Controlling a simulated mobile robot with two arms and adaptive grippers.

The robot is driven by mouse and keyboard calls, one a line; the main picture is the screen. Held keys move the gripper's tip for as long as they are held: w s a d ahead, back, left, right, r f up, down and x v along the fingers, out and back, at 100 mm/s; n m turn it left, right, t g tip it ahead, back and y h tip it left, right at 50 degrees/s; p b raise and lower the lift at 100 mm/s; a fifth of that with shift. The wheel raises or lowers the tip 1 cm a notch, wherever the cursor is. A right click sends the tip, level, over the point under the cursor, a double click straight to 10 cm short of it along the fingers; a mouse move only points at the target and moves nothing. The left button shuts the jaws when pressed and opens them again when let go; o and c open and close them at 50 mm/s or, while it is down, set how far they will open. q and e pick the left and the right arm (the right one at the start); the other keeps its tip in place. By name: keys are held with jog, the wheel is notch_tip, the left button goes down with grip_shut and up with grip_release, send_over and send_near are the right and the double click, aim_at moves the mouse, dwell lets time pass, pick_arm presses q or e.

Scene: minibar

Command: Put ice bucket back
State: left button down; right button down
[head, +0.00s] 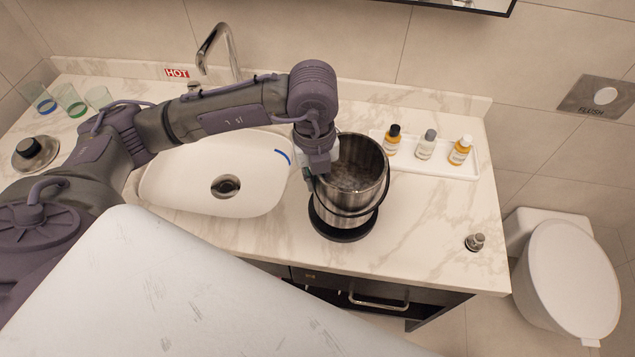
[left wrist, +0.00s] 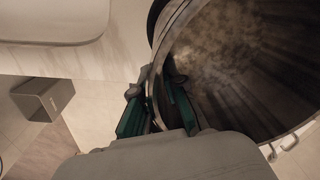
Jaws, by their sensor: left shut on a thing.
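The ice bucket (head: 353,186) is an open steel pail over a round black base (head: 342,228) on the marble counter, to the right of the sink. It is slightly tilted in the head view, and I cannot tell whether it touches the base. My left gripper (head: 311,173) is shut on the bucket's left rim. In the left wrist view, the fingers (left wrist: 158,103) pinch the wall of the bucket (left wrist: 235,65), one inside and one outside. The bucket looks empty. My right gripper is not in view.
A white tray (head: 462,170) with three small bottles stands behind the bucket at right. The sink (head: 170,185) and tap (head: 214,46) are left. A small metal stopper (head: 475,242) is near the right edge. Glasses (head: 70,100) and a lid (head: 36,153) are far left. A toilet (head: 567,275) stands right.

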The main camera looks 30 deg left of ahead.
pick_arm(q)
jog(key=shift+w+a+f, duration=0.1)
jog(key=shift+w+f, duration=0.25)
jog(key=shift+w, duration=0.05)
notch_tip(320, 180, down, 3)
jog(key=shift+f+p, duration=0.1)
jog(key=shift+p, duration=0.65)
jog(key=shift+f, duration=0.25)
jog(key=shift+f, duration=0.2)
jog(key=c, duration=1.2)
grip_release()
jog(key=shift+s, duration=0.1)
jog(key=shift+r, duration=0.1)
